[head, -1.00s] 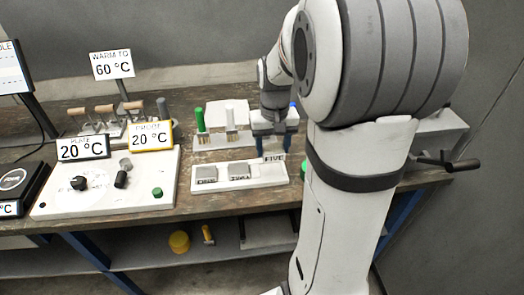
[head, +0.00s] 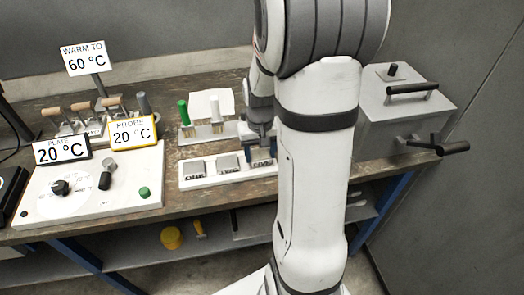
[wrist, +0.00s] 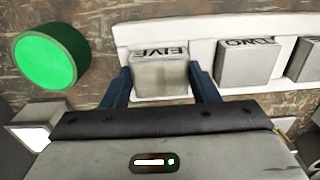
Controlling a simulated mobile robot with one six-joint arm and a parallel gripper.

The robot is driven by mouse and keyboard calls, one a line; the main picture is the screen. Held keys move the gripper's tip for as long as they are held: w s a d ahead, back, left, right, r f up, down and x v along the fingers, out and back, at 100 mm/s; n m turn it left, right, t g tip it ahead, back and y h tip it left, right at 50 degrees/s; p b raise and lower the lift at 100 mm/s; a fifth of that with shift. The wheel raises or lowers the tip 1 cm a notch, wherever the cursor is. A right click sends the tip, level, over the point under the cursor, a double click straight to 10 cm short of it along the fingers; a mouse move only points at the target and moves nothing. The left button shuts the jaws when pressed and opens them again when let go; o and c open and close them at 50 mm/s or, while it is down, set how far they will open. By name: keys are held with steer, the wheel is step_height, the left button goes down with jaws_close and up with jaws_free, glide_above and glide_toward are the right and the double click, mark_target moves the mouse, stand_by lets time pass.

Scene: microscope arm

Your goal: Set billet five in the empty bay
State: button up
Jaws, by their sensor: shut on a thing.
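Billet five (wrist: 161,75), a grey metal block lettered FIVE, is between the two blue fingers of my gripper (wrist: 160,88), which is shut on it. In the head view billet five (head: 262,162) is at the right end of the white rack (head: 205,182), partly hidden by my gripper (head: 262,150). It is over or in the end bay; I cannot tell whether it rests on the bottom.
A green round-topped thing (wrist: 48,60) stands close to the rack's end. Green and white brushes (head: 184,113) stand behind the rack. A hot plate (head: 90,198) is to the left, a grey box with handles (head: 405,115) to the right.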

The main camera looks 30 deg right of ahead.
mark_target(261, 155)
steer(key=shift+f, duration=0.1)
steer(key=o, duration=1.4)
steer(key=shift+s, duration=0.1)
steer(key=shift+o, duration=0.2)
step_height(261, 155, up, 11)
steer(key=s+a+r+n+t, duration=0.2)
steer(key=s+a+n+t, duration=0.1)
steer(key=s+a, duration=0.8)
steer(key=shift+s+a+r, duration=0.2)
steer(key=shift+s+a, duration=0.15)
steer(key=shift+s, duration=0.4)
